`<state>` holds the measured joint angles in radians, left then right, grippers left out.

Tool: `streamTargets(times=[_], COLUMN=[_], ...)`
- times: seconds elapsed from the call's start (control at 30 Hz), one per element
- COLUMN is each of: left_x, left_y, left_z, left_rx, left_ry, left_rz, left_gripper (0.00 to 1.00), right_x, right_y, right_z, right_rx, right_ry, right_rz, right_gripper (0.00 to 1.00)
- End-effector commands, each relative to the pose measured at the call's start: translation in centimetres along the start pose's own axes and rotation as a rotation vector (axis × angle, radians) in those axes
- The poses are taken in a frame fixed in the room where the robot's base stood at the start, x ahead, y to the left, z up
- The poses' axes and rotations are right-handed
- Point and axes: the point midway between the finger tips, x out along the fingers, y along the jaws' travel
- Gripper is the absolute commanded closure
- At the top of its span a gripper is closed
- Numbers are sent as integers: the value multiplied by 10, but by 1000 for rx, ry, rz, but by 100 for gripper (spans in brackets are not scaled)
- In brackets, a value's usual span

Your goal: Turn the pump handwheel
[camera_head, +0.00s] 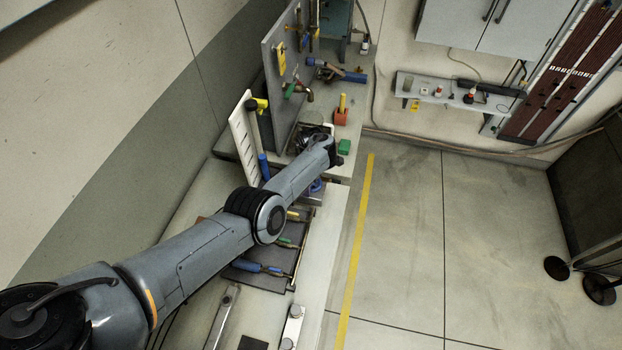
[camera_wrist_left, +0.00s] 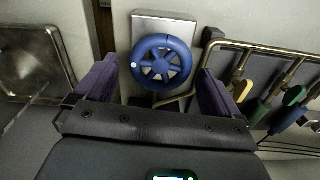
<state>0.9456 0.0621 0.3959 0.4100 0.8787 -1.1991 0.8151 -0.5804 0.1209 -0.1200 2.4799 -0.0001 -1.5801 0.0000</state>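The blue spoked handwheel (camera_wrist_left: 161,62) sits in front of a metal plate (camera_wrist_left: 185,21) in the left wrist view. My left gripper (camera_wrist_left: 158,71) is open, with one dark finger on each side of the wheel. Gaps show between the fingers and the rim, and the depth between them is hard to tell. In the head view my left arm reaches over the bench, and a small blue piece (camera_head: 316,186), probably the wheel, shows beside the wrist. The left fingers are hidden there. My right gripper is in neither view.
Pipework with yellow (camera_wrist_left: 240,86), green (camera_wrist_left: 294,95) and blue (camera_wrist_left: 287,119) handles runs right of the wheel. A square metal basin (camera_wrist_left: 32,62) lies to the left. An upright grey panel (camera_head: 283,70) stands behind the arm's end.

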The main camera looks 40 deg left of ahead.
Motion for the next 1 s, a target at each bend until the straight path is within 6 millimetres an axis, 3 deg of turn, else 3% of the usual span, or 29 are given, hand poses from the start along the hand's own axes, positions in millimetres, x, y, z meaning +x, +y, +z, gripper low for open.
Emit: streamTargets(times=[0.37, 0.8, 1.0], left_x=[-8, -78, -101], left_y=[0, 1, 0], left_z=[0, 0, 0], left_rx=[-1, 0, 0], left_ry=[1, 1, 0], left_rz=[1, 1, 1], left_gripper=[0, 0, 0], right_x=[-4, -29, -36], right_y=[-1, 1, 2], right_z=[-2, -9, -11], right_rx=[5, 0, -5], right_ry=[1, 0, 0], right_rz=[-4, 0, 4], right_gripper=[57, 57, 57])
